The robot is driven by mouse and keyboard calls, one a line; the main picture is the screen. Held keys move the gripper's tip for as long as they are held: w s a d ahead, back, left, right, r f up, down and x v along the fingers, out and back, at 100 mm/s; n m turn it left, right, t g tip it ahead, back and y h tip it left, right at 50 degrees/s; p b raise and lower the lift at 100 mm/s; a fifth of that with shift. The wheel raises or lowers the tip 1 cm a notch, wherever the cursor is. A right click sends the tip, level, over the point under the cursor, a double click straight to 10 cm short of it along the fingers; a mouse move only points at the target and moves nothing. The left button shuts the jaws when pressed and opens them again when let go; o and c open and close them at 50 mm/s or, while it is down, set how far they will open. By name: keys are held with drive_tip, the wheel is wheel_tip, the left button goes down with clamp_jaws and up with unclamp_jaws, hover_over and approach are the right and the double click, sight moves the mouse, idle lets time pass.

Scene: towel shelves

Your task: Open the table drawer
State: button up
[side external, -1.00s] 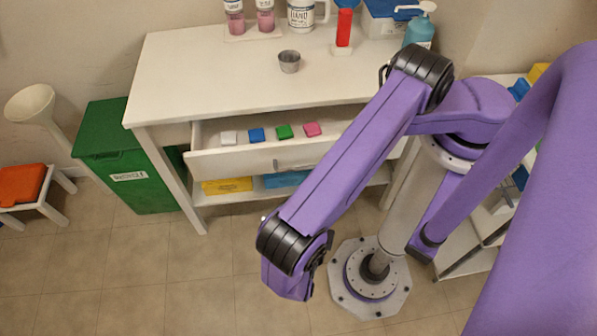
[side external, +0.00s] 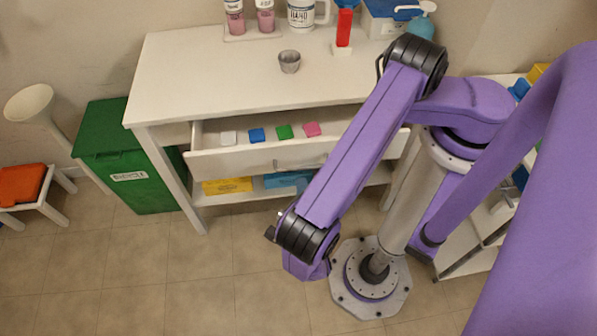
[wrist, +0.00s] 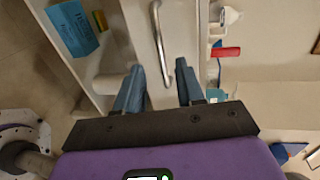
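The white table drawer (side external: 225,163) stands partly pulled out, with its inside visible from above. Its metal bar handle (side external: 300,164) is on the front; in the wrist view the handle (wrist: 156,30) runs up the picture between my fingers. My gripper (wrist: 159,68) is open, one blue-grey finger on each side of the handle. A gap shows between each finger and the bar. In the side view my fingers are hidden behind my purple arm.
White, blue, green and pink blocks (side external: 284,132) lie in the drawer. The white table top (side external: 200,75) holds a small metal cup (side external: 289,61) and bottles. A green bin (side external: 125,165) stands left.

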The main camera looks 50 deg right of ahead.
drive_tip(key=x, duration=0.7)
drive_tip(key=shift+w+d, duration=0.15)
clamp_jaws()
